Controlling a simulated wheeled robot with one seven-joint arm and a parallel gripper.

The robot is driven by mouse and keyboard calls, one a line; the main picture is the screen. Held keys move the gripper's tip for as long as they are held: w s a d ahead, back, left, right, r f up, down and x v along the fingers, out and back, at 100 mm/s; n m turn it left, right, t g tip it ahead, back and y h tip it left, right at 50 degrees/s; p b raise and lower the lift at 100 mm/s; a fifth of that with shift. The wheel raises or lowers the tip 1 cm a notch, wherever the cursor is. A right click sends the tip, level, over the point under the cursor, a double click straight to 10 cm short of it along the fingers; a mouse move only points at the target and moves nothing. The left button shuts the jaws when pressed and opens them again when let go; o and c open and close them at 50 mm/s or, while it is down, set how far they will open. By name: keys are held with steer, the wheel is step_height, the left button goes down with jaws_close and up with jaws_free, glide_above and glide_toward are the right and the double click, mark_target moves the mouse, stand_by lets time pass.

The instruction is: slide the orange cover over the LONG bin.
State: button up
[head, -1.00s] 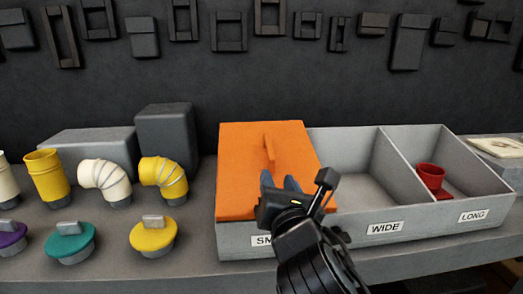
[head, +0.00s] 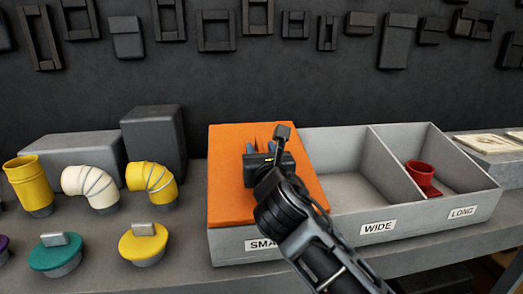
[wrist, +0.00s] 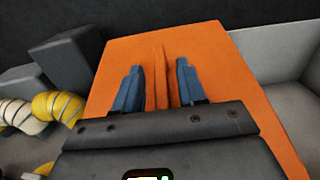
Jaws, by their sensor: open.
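My gripper (head: 264,148) is open over the cover, with one blue finger on each side of the handle and a gap showing on both sides. The LONG bin (head: 466,178) is the right compartment, uncovered, with a red pipe piece (head: 420,174) inside. The WIDE bin (head: 345,190) in the middle is uncovered and looks empty.
Yellow and cream pipe elbows (head: 152,182) and caps with grey handles (head: 144,243) stand left of the bins. Grey blocks (head: 152,135) stand behind them. Pale flat pieces (head: 487,146) lie on a grey block at the right. Dark parts hang on the wall.

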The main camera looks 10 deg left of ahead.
jaws_close()
stand_by(0.4)
